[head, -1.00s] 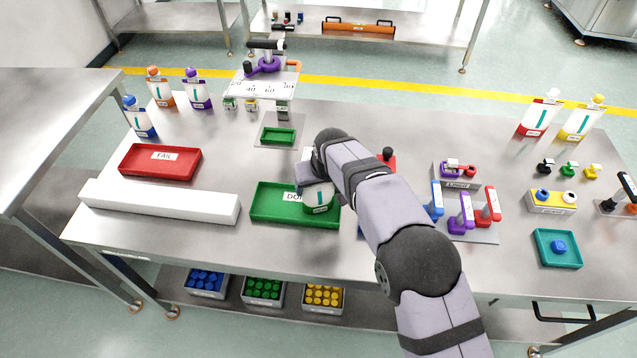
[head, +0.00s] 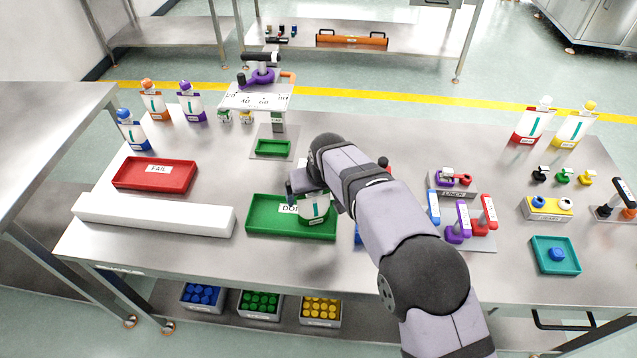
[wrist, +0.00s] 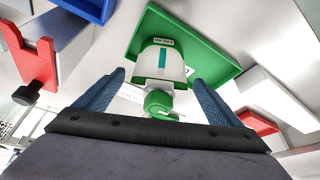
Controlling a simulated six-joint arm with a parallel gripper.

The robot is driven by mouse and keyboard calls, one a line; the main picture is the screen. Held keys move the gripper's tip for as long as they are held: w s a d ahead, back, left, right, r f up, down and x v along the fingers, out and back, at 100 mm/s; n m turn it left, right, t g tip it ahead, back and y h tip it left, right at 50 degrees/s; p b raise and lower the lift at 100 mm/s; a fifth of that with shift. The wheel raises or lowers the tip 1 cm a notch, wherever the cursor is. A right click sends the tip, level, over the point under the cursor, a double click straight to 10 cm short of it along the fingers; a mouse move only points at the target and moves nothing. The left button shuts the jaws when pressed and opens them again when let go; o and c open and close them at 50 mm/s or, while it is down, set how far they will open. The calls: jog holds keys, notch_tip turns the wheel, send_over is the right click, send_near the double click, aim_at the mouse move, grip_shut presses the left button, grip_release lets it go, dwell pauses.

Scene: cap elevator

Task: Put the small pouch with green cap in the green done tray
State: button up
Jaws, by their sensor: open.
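The small pouch (head: 314,207) is white with a teal stripe and a green base band. It is at the right part of the green done tray (head: 262,228), over its floor; I cannot tell how firmly it rests there. In the wrist view the pouch (wrist: 163,62) has its green cap (wrist: 158,103) towards me, between my fingers. My gripper (head: 304,190) is open at the pouch's top, with a gap on each side of the pouch in the wrist view (wrist: 160,82). The cap is hidden in the head view.
A red FAIL tray (head: 155,175) and a long white block (head: 152,215) lie left of the done tray. A small green tray (head: 273,147) stands behind. A blue bin (wrist: 88,8) and a red holder (wrist: 32,62) are close in the wrist view.

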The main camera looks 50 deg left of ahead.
jog(key=b+v, duration=0.2)
jog(key=v, duration=0.8)
jog(key=w+d+f+m+h, duration=0.15)
jog(key=w+d, duration=0.35)
jog(key=d, duration=0.6)
jog(key=w+d+f+m, duration=0.1)
jog(key=w+d+m, duration=0.25)
jog(key=d, duration=0.65)
jog(key=w+d+f+m+h, duration=0.1)
jog(key=w+d+m, duration=0.1)
jog(key=w+d, duration=0.65)
jog(key=s+d+f+m, duration=0.1)
jog(key=s+d+m, duration=0.1)
jog(key=s+d, duration=0.4)
jog(key=s+d+f+m+g+h, duration=0.1)
jog(key=s+d, duration=0.4)
jog(key=d, duration=0.7)
jog(key=s+d+f+m, duration=0.3)
jog(key=s+d, duration=0.3)
jog(key=d, duration=0.3)
jog(key=shift+s+d+f+g+h, duration=0.25)
jog(key=shift+s+d+g+h, duration=0.05)
jog(key=shift+s+g+h, duration=0.1)
jog(key=shift+w, duration=0.1)
